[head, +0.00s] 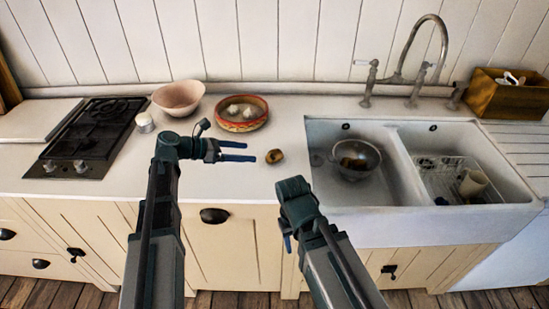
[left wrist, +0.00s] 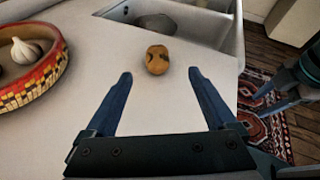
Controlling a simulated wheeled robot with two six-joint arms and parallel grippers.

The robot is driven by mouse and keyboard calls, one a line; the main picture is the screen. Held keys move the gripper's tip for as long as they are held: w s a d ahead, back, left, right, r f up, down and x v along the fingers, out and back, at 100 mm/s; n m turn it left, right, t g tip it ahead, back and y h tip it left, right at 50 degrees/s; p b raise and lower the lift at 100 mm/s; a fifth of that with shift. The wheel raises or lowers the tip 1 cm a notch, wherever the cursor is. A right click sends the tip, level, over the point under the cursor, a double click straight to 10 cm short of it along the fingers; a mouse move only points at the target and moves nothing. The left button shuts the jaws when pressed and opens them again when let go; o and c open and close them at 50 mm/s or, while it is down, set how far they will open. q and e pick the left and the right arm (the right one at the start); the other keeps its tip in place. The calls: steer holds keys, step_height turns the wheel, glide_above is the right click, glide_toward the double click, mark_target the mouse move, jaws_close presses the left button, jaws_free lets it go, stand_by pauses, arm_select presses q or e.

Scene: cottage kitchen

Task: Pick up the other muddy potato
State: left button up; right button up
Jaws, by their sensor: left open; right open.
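A brown potato with dark muddy patches (head: 274,156) lies on the white counter, just left of the sink. In the left wrist view the potato (left wrist: 157,60) sits ahead of the fingertips, roughly midway between them and apart from both. My left gripper (head: 256,152) is open and empty, low over the counter to the left of the potato. My right gripper (head: 287,240) is open and hangs in front of the counter edge; its fingers are mostly hidden by its own wrist. A metal colander (head: 357,172) in the left sink basin holds something brown that I cannot make out clearly.
A patterned red and yellow bowl (head: 241,125) with garlic stands behind my left gripper, beside a pink bowl (head: 178,112). The black hob (head: 90,138) is at the left. The right basin holds a rack and a cup (head: 473,184). Counter around the potato is clear.

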mark_target(269, 154)
arm_select(q)
steer(key=b+x, duration=0.1)
steer(key=x, duration=0.4)
steer(key=shift+f, duration=0.1)
steer(key=b+x, duration=0.2)
steer(key=x, duration=0.3)
steer(key=shift+w+a+f+b, duration=0.15)
steer(key=shift+w+f+b, duration=0.15)
steer(key=shift+b, duration=0.1)
jaws_close()
